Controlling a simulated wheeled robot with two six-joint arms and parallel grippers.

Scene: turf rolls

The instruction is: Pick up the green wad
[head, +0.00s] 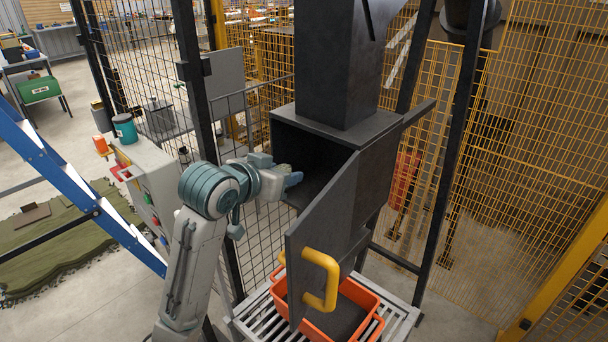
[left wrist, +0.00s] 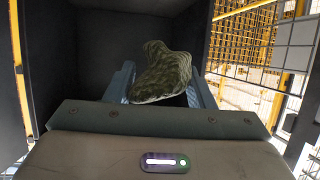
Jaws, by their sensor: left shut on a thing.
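The green wad (left wrist: 163,73) is a mottled, lumpy green piece in the left wrist view. It sits between the two blue-grey fingers of my left gripper (left wrist: 160,88), which is shut on it. In the head view my left gripper (head: 291,178) reaches into the opening of a dark metal box (head: 318,136). The wad is only a small greenish patch (head: 284,169) there, mostly hidden by the gripper. My right gripper is not in view.
The box's door (head: 322,236) hangs open with a yellow handle (head: 323,279). An orange bin (head: 369,300) sits below on a slatted grey stand (head: 404,311). Wire mesh fencing (head: 520,140) surrounds the box. A control cabinet (head: 150,180) stands left of the arm.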

